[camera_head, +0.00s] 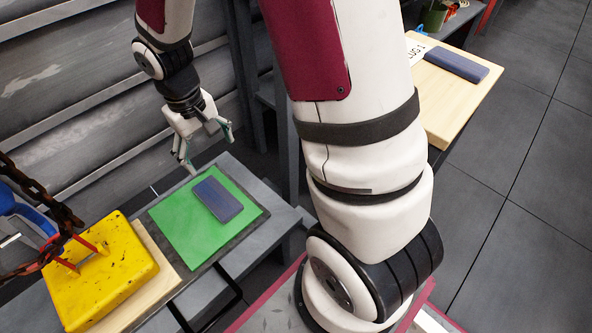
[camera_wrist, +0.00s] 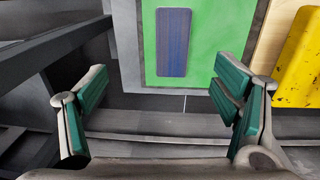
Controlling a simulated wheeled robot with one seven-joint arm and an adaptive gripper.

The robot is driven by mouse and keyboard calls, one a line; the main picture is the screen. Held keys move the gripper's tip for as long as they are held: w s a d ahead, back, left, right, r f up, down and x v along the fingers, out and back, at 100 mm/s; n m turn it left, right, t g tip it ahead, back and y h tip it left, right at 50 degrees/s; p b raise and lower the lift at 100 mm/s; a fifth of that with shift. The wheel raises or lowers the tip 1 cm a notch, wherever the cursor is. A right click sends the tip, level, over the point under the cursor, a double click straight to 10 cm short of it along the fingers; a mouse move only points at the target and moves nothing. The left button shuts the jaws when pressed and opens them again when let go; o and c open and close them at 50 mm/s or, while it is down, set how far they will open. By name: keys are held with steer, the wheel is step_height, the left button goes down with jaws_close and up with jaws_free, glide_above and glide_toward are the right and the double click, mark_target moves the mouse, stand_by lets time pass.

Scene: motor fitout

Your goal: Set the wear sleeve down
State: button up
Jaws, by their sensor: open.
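A flat dark blue rectangular block (camera_head: 218,199) lies on a green mat (camera_head: 172,237) on the grey bench. It also shows in the wrist view (camera_wrist: 173,42), on the green area at the top. I cannot tell whether this block is the wear sleeve; nothing plainly sleeve-shaped shows. My gripper (camera_head: 207,153) is open and empty above the far edge of the bench, beyond the green mat. In the wrist view its two green-padded fingers (camera_wrist: 162,88) stand wide apart, with the block ahead between them and not touched.
A second blue block (camera_head: 456,64) lies on a wooden table (camera_head: 459,100) at right. Ribbed grey walling stands behind my gripper.

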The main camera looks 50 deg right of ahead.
steer(key=s+r, duration=1.2)
steer(key=r, duration=0.2)
steer(key=s+r, duration=0.2)
steer(key=s, duration=0.6)
steer(key=s+a+r, duration=0.1)
steer(key=s+r, duration=0.1)
steer(key=s, duration=0.7)
steer(key=shift+a+r+y, duration=0.25)
steer(key=shift+r+y, duration=0.1)
steer(key=shift+y, duration=0.05)
step_height(320, 180, up, 30)
steer(key=t+p, duration=0.4)
steer(key=p, duration=2.3)
steer(key=shift+d+f+p, duration=0.2)
steer(key=shift+d+p, duration=0.1)
steer(key=shift+p, duration=0.1)
